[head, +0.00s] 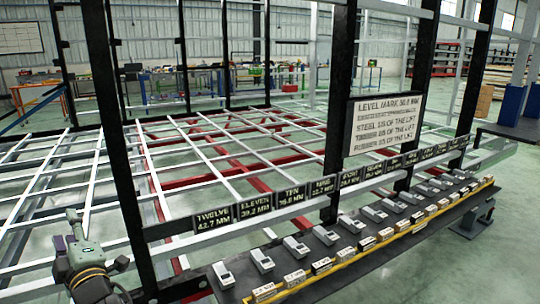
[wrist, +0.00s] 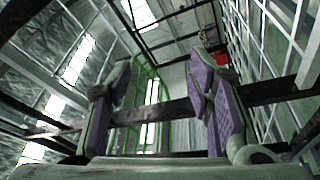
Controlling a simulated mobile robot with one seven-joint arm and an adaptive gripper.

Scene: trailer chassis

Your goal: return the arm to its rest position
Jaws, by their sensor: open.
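My gripper (wrist: 165,100) shows in the wrist view with its two purple-padded fingers apart and nothing between them. Behind the fingers the wrist view shows the roof, bright windows and dark beams, so the gripper points upward. In the head view part of my arm (head: 88,268) shows at the lower left, folded low beside a black upright post.
A long dark bench (head: 290,291) with several small grey blocks runs along the lower right. Above it are number plates (head: 254,206) on a rail and a white sign (head: 384,123). Black posts (head: 118,150) and the white chassis frame (head: 150,170) stand close to the arm.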

